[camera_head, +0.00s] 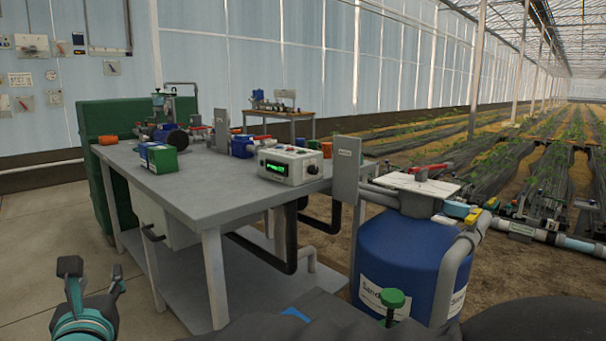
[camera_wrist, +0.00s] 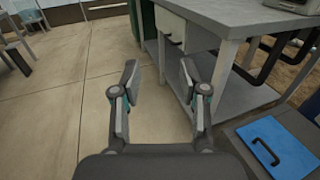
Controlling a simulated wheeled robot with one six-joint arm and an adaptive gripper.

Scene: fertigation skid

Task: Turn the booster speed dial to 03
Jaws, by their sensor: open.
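A pale control box (camera_head: 290,165) with a green lit display (camera_head: 275,168) sits near the right front corner of the grey workbench (camera_head: 215,190). Knobs show on its top and a dark round knob at its right end; I cannot tell which is the booster speed dial, and the display digits are too small to read. My gripper (camera_head: 92,275) is at the lower left in the head view, in front of the bench and well away from the box. In the wrist view my gripper (camera_wrist: 158,85) is open and empty, above the floor.
A blue sand filter tank (camera_head: 400,265) with a red-handled valve stands right of the bench. A drawer with a black handle (camera_head: 152,233) faces the front.

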